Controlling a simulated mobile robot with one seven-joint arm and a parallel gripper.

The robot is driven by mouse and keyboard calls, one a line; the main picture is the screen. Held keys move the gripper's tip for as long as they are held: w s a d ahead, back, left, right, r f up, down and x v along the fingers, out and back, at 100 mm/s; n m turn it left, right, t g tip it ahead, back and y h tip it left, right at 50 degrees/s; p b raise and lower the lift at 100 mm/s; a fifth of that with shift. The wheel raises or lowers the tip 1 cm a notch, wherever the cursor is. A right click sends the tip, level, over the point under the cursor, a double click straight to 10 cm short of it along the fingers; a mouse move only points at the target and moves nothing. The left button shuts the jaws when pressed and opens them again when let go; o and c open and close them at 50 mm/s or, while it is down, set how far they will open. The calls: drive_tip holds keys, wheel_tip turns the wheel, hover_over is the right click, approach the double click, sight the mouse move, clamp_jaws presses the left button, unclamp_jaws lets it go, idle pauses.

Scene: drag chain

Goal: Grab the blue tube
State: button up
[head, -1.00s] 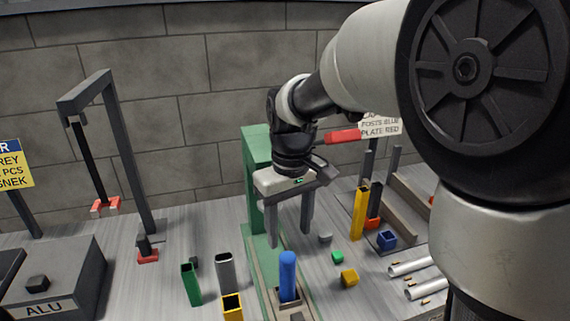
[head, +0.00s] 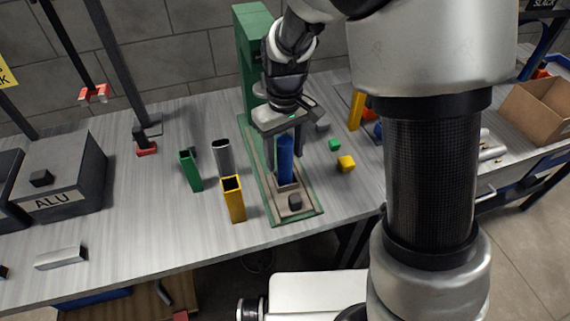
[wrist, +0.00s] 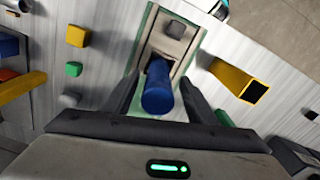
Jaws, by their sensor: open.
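The blue tube (head: 285,160) stands upright in a grey block on the green-framed base (head: 290,218) of a press-like stand. It also shows in the wrist view (wrist: 157,88), seen from above and between my fingers. My gripper (head: 284,150) points down over the tube, with its fingers on either side of the tube's upper part. In the wrist view my gripper (wrist: 160,95) is open, with a gap visible beside the tube. Whether a finger touches the tube cannot be told.
A green tube (head: 190,171), a grey tube (head: 222,157) and a yellow tube (head: 233,199) stand left of the base. A yellow cube (head: 346,163) and a green cube (head: 335,145) lie to the right. The green column (head: 252,60) rises behind my gripper.

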sight(285, 164)
wheel_tip(285, 164, down, 4)
drive_tip(key=shift+w+f+b, duration=0.15)
drive_tip(key=shift+f+b, duration=0.05)
drive_tip(key=shift+b, duration=0.1)
drive_tip(key=c, duration=1.2)
